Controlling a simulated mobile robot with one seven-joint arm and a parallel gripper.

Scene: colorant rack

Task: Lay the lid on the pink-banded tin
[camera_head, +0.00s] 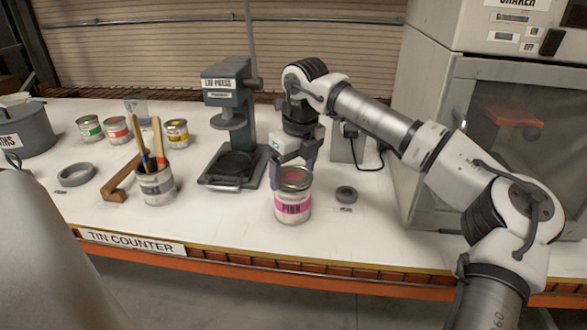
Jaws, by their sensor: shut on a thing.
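The lid (295,178) is a round metal disc at the tin's top. My gripper (294,170) points down just behind and above the tin, with its fingers at the lid, and it is shut on the lid. The lid looks level over the tin's mouth; I cannot tell whether it touches the rim all round. The fingertips are partly hidden behind the lid and tin.
A lid press (233,125) stands left of my gripper. A tin with brushes (157,186), a wooden piece (118,187) and several banded tins are at left. The shaker cabinet (500,130) borders the right. The counter's front edge is close.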

